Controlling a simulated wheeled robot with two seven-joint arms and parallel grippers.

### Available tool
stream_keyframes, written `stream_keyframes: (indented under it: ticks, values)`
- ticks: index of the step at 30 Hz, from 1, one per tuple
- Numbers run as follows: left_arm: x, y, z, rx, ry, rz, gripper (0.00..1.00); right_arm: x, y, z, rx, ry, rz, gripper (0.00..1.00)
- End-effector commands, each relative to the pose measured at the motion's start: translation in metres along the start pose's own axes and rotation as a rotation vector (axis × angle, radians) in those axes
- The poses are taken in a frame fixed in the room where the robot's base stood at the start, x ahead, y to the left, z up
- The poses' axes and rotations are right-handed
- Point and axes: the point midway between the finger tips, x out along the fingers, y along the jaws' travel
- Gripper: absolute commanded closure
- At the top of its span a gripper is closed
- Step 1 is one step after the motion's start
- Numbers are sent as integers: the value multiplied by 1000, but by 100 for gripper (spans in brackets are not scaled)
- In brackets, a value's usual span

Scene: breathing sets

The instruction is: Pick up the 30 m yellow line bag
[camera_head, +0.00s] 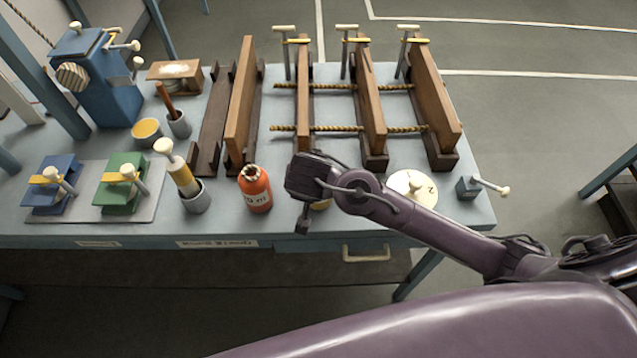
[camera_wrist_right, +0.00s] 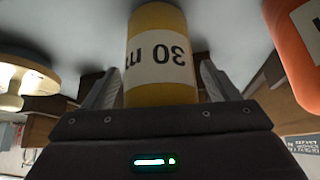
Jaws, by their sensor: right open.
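The yellow line bag (camera_wrist_right: 160,60) is a yellow cylinder with a white band reading "30 m", upside down in the right wrist view. My right gripper (camera_wrist_right: 160,88) is open, with one finger on each side of the yellow bag. Small gaps seem to show between fingers and bag, but contact is hard to judge. My left gripper is not in view.
An orange bag (camera_head: 256,190) stands close left of my right gripper. A round white dial (camera_head: 411,187) sits under my right forearm. Wooden boards with rope rods (camera_head: 370,105) stand behind. A grey cup (camera_head: 196,198) with a yellow-banded tool is further left.

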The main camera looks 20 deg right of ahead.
Motion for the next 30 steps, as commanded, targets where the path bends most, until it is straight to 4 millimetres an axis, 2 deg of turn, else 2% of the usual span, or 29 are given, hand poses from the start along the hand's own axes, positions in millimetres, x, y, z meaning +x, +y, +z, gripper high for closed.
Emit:
stream_keyframes:
  ticks: [4, 15, 18, 26, 30]
  values:
    - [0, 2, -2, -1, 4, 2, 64, 0, 0, 0, 0, 0, 0, 21]
    - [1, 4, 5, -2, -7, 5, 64, 0, 0, 0, 0, 0, 0, 70]
    - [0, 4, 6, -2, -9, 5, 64, -1, 0, -1, 1, 1, -2, 80]
    - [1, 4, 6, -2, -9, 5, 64, -2, -1, -2, 2, 2, -2, 80]
    - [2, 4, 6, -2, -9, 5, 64, -9, -2, -6, 3, 2, -4, 80]
